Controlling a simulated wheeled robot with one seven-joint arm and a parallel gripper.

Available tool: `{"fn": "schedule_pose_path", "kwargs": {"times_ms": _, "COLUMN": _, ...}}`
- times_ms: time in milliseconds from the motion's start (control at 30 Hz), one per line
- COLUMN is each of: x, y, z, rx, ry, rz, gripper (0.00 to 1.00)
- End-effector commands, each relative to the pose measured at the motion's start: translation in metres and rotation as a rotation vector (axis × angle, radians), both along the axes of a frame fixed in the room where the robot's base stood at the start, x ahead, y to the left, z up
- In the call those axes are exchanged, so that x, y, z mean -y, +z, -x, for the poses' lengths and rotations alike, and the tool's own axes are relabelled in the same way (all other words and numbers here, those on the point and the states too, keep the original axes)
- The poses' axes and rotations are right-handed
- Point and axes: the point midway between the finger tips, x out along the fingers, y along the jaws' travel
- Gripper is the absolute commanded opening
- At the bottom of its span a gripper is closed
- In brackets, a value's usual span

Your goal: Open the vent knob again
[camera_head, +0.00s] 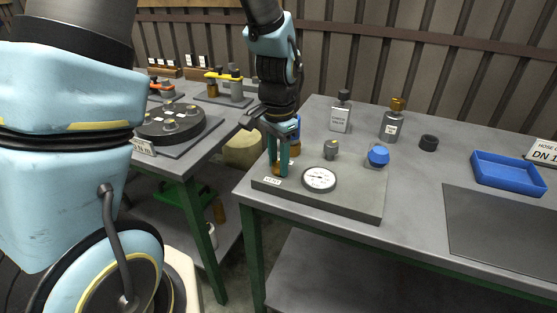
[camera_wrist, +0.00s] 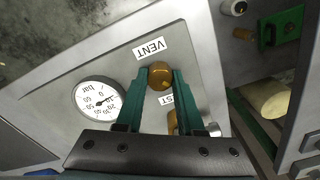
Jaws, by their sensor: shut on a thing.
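The vent knob (camera_wrist: 160,76) is a brass-coloured round knob beside the white VENT label (camera_wrist: 149,48) on the grey panel plate. My gripper (camera_wrist: 159,75) is shut on the vent knob, with a green finger on each side of it in the wrist view. In the head view my gripper (camera_head: 279,172) points straight down at the left end of the plate (camera_head: 350,208), and its fingers mostly hide the knob there. The VENT label (camera_head: 271,181) also shows at the plate's front left corner.
Another brass part (camera_wrist: 172,122) is close beside my fingers in the wrist view.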

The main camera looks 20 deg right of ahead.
Motion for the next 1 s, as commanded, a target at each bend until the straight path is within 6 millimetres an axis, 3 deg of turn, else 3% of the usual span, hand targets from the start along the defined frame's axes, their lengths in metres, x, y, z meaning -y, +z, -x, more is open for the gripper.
{"fn": "schedule_pose_path", "kwargs": {"times_ms": 600, "x": -0.0011, "y": 0.0004, "z": 0.0001, "rx": -0.001, "ry": 0.534, "rz": -0.003, "gripper": 0.00}}
{"fn": "schedule_pose_path", "kwargs": {"times_ms": 1000, "x": -0.0011, "y": 0.0000, "z": -0.0001, "rx": -0.001, "ry": 0.690, "rz": -0.002, "gripper": 0.00}}
